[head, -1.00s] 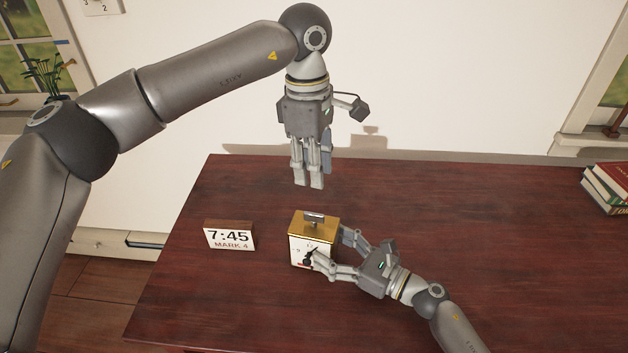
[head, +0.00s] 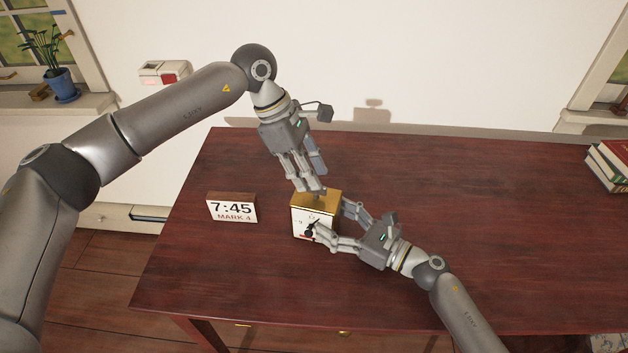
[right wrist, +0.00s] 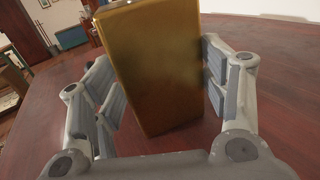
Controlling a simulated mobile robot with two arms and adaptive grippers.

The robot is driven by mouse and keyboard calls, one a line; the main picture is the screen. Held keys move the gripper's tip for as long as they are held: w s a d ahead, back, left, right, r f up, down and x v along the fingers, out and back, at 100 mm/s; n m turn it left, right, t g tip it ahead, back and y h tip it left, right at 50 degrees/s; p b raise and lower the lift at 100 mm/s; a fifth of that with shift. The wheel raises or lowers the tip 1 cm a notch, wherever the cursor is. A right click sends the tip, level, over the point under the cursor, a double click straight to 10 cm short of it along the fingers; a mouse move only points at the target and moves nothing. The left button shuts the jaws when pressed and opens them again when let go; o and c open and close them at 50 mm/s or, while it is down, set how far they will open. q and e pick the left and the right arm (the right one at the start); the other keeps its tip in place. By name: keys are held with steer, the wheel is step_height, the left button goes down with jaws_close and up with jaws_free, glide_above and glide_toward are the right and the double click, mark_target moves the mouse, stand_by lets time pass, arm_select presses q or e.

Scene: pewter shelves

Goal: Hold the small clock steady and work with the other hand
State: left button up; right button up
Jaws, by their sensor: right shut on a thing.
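The small clock (head: 301,223) stands upright on the dark red table, with a gold case and a white dial with dark hands. My right gripper (head: 332,220) is shut on its sides from the lower right, and one finger covers part of the dial. In the right wrist view the gold back of the clock (right wrist: 155,75) fills the space between the fingers. My left gripper (head: 312,190) points down at the clock's top, its fingertips at the top piece and hiding it. I cannot tell whether its fingers are closed on that piece.
A small sign (head: 232,208) reading 7:45 MARK 4 stands just left of the clock. Books (head: 607,168) lie at the table's far right edge. The table (head: 480,230) is clear to the right, and the wall (head: 440,60) rises behind it.

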arm_select(q)
steer(key=shift+x, duration=1.45)
steer(key=shift+c, duration=0.3)
jaws_close()
